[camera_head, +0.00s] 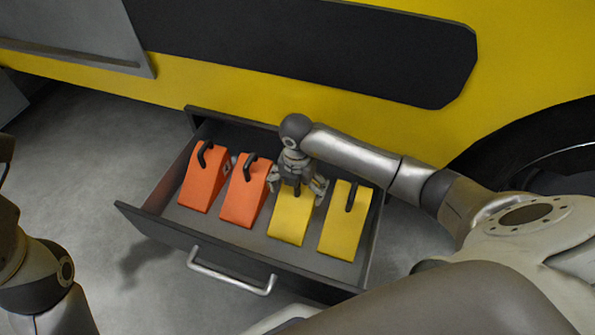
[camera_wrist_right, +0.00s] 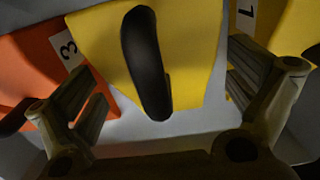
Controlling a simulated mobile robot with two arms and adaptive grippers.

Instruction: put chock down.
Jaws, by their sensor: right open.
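Two yellow chocks and two orange chocks, each with a black handle, stand in the open grey drawer. My right gripper (camera_head: 297,185) is down over the left yellow chock (camera_head: 289,222), its fingers open on either side of the handle. In the right wrist view this yellow chock (camera_wrist_right: 190,75) and its black handle (camera_wrist_right: 148,62) show between the spread fingers of my right gripper (camera_wrist_right: 170,100). The other yellow chock (camera_head: 342,230) stands to its right. My left arm shows at the left edge of the head view, but its gripper jaws cannot be made out.
The drawer (camera_head: 155,226) is pulled out from the yellow vehicle side (camera_head: 240,90), with a metal handle (camera_head: 230,275) on its front. The orange chocks (camera_head: 203,184) (camera_head: 243,197) fill the left part. A dark wheel (camera_head: 540,145) is at the right. Grey floor is free at the left.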

